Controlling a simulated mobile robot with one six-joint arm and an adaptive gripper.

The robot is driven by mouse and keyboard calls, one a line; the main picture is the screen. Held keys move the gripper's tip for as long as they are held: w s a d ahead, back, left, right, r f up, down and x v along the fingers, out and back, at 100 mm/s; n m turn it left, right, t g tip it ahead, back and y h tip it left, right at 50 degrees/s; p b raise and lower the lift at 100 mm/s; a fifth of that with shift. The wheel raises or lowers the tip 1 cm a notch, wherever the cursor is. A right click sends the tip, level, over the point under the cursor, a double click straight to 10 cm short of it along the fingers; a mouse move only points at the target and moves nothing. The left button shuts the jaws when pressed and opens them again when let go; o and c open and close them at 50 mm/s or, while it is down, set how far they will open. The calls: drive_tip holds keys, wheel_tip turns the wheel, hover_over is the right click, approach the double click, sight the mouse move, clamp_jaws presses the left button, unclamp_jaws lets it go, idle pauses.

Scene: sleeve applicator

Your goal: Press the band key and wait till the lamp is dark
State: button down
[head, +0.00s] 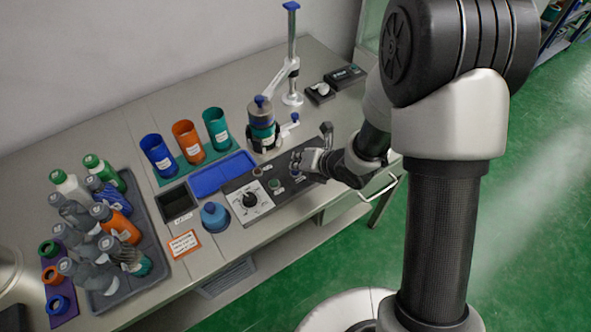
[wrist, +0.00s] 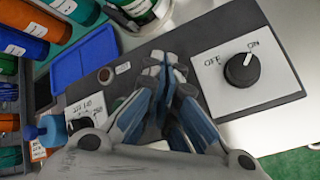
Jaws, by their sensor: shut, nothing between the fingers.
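The dark control panel (head: 236,185) runs along the bench front. A small round fitting (head: 257,171) with a white label sits at its back edge; the wrist view also shows it (wrist: 105,75), dull and dark. A greenish round fitting (head: 275,183) sits nearer the front. I cannot tell for sure which is the band key and which the lamp, and I see no clear glow. My gripper (head: 297,163) is shut and empty over the panel, right of these fittings. In the wrist view its fingertips (wrist: 168,62) hide the panel's middle; contact cannot be told.
A white dial plate (head: 249,200) is at the panel's left end, an OFF/ON knob (wrist: 241,70) at its other end. A blue tray (head: 222,174), a capped cylinder device (head: 262,128) and a blue bottle (head: 214,215) stand close by. Bottles crowd a grey tray (head: 160,258) at left.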

drive_tip(key=shift+f, duration=0.25)
drive_tip(key=shift+r, duration=0.15)
idle(0.3)
drive_tip(key=shift+r, duration=0.7)
drive_tip(key=shift+r, duration=0.1)
drive_tip(key=shift+r+p, duration=1.75)
drive_tip(key=shift+r, duration=0.65)
idle(4.0)
